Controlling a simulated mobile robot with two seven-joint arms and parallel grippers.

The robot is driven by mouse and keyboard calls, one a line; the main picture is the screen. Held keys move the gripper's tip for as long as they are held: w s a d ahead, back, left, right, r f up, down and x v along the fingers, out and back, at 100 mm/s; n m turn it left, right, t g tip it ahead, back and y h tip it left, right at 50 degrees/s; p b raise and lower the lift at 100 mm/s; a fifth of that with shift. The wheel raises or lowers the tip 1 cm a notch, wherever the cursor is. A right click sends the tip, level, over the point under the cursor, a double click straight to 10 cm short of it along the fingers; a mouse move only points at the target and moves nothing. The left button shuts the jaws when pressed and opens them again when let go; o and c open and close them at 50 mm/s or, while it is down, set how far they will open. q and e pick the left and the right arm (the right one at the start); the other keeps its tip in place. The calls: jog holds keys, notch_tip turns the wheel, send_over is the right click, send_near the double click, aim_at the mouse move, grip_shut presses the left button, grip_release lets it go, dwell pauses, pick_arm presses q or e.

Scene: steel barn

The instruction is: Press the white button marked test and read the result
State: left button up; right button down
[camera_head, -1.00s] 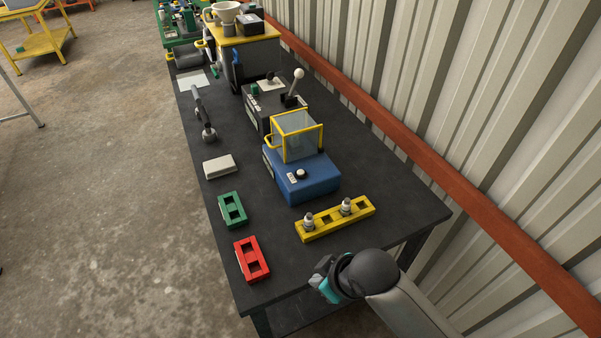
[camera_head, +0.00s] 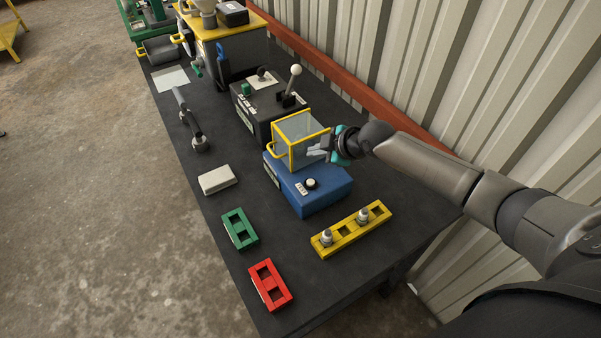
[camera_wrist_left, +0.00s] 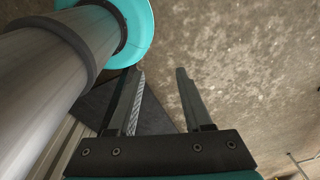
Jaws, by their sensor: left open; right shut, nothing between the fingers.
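A blue box (camera_head: 325,198) stands on the dark bench. A white round button (camera_head: 311,183) with a dark collar is on its top, beside a small white label (camera_head: 300,189) too small to read. A clear guard with a yellow frame (camera_head: 277,150) and a yellow handle stands on the back part of the box; the button is in front of it, uncovered. My right gripper (camera_head: 318,149) is shut and empty at the guard's right side, up and to the right of the button; I cannot tell whether it touches the guard. My left gripper (camera_wrist_left: 158,75) is open and empty above the floor.
A yellow rack (camera_head: 346,233) holding two small fittings stands in front of the blue box. Green (camera_head: 241,243) and red (camera_head: 265,299) racks and a pale block (camera_head: 217,179) lie to the left. A dark box with a lever (camera_head: 294,78) stands behind. The ribbed wall is close on the right.

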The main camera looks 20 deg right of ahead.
pick_arm(q)
notch_tip(320, 180, down, 8)
jog(key=b, duration=0.7)
jog(key=shift+s+d+b, duration=0.2)
jog(key=shift+s+b, duration=0.15)
jog(key=shift+s, duration=0.1)
pick_arm(e)
send_over(314, 186)
notch_tip(314, 186, down, 9)
jog(key=shift+r, duration=0.15)
pick_arm(q)
jog(key=shift+r, duration=0.1)
dwell(1.3)
jog(key=shift+f+b, duration=0.35)
pick_arm(e)
jog(key=shift+f, duration=0.4)
pick_arm(q)
jog(key=shift+a+f+b, duration=0.1)
jog(key=shift+f+b, duration=0.25)
pick_arm(e)
jog(key=shift+f, duration=0.4)
pick_arm(q)
jog(key=shift+r+p, duration=0.75)
pick_arm(e)
jog(key=shift+r, duration=0.8)
